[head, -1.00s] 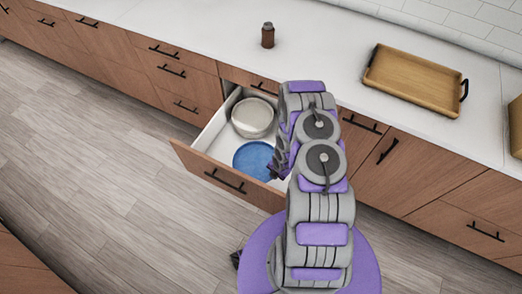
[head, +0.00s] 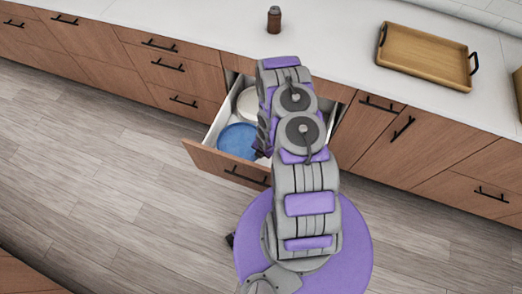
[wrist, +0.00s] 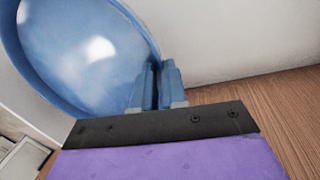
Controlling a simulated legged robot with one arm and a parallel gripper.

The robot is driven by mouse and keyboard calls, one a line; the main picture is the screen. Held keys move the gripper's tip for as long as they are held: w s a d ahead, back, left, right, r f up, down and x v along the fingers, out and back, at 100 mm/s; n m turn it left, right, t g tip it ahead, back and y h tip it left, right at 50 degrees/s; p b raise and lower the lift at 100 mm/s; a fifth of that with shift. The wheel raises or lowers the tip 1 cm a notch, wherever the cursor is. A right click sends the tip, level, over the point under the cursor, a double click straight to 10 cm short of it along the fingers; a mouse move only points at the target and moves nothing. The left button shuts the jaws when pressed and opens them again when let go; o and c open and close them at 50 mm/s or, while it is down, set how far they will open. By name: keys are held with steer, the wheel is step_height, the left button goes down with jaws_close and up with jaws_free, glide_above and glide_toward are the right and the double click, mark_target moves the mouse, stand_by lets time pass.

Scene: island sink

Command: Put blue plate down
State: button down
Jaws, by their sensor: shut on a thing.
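The blue plate (head: 237,140) is at the open drawer (head: 218,158), towards its front left in the head view. It also fills the upper left of the wrist view (wrist: 80,45), tilted in that picture. My gripper (head: 262,152) is at the plate's right edge in the head view. In the wrist view, its two fingers (wrist: 160,85) are close together at the plate's rim and shut on it. A pale bowl or stack of dishes (head: 247,104) sits behind the plate, partly hidden by my arm. I cannot tell whether the plate touches the drawer floor.
The white counter (head: 340,40) runs above the drawer. A small brown bottle (head: 274,20) and a wooden tray (head: 425,55) with dark handles stand on it. Wooden cabinet fronts flank the drawer. The floor (head: 110,190) to the left is clear.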

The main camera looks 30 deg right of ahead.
glide_above(260, 162)
steer(key=f, duration=0.3)
steer(key=d+f+b, duration=0.1)
steer(key=f, duration=0.1)
steer(key=shift+s, duration=0.35)
steer(key=shift+a+f+b, duration=0.25)
steer(key=shift+f, duration=0.75)
steer(key=shift+a+f+b, duration=0.2)
steer(key=shift+a+f, duration=0.05)
steer(key=shift+f, duration=0.7)
steer(key=shift+d, duration=0.2)
steer(key=c, duration=1.5)
jaws_free()
steer(key=shift+d, duration=0.15)
steer(key=o, duration=0.3)
steer(key=shift+o, duration=0.2)
steer(key=shift+a, duration=0.25)
steer(key=shift+r, duration=0.1)
